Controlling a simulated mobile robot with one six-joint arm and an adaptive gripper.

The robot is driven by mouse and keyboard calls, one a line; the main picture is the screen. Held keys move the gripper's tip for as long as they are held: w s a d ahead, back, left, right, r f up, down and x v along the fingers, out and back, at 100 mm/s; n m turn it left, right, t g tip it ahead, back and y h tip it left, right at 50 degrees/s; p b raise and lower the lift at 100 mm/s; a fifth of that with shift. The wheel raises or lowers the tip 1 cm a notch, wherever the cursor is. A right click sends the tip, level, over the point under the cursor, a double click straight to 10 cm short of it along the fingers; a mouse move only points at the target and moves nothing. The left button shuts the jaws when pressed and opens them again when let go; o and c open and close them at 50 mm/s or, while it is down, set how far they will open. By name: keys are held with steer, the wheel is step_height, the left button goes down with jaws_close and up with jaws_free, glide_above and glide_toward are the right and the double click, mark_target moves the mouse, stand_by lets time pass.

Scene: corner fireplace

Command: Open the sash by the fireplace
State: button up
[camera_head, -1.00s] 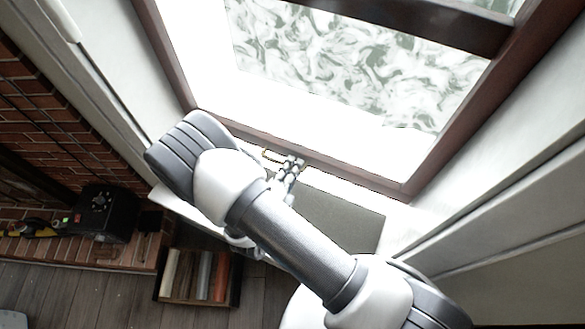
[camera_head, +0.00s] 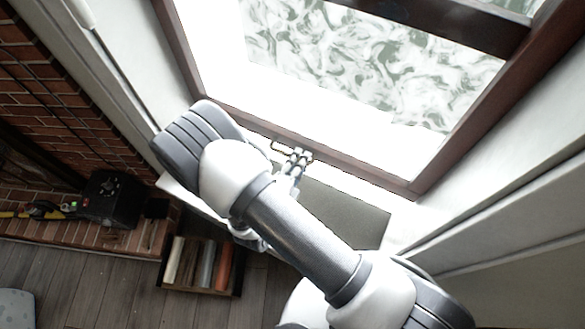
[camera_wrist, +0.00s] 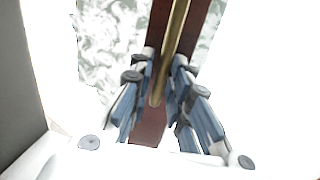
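The sash is a dark brown wooden window frame (camera_head: 360,174) with pale swirled glass; its bottom rail runs above the sill. A thin brass handle (camera_head: 283,146) is on that rail. My gripper (camera_head: 297,158) is at the handle's right part, in front of the bottom rail. In the wrist view the brass handle (camera_wrist: 172,50) runs between the two fingers of my gripper (camera_wrist: 165,65), which stand close on either side of it. Whether the fingers press on it cannot be told.
A brick fireplace wall (camera_head: 50,80) is at the left, with a black box (camera_head: 112,200) on its brick ledge. A wooden crate (camera_head: 200,265) of books or blocks stands on the floor below. The grey sill (camera_head: 345,210) lies right under the window.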

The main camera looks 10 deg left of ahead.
steer(key=v, duration=1.1)
steer(key=shift+s, duration=0.25)
steer(key=shift+a+r, duration=0.1)
steer(key=w+d+r+m+g+h+b, duration=0.1)
steer(key=d+r+m+g+h+b, duration=0.15)
steer(key=d+r+m+g, duration=0.5)
steer(key=d+r+m+g+h+b, duration=0.25)
steer(key=d+m, duration=0.55)
steer(key=m, duration=0.6)
steer(key=s+d+r+m+y+b, duration=0.2)
steer(key=s+d+r+m+y, duration=0.1)
steer(key=m, duration=1.1)
steer(key=s+d+r+m+y+b, duration=0.3)
steer(key=s+r+m+y, duration=0.2)
steer(key=m, duration=0.9)
steer(key=shift+s+r+m+y+b, duration=0.4)
steer(key=shift+r+y, duration=0.15)
steer(key=shift+y, duration=0.45)
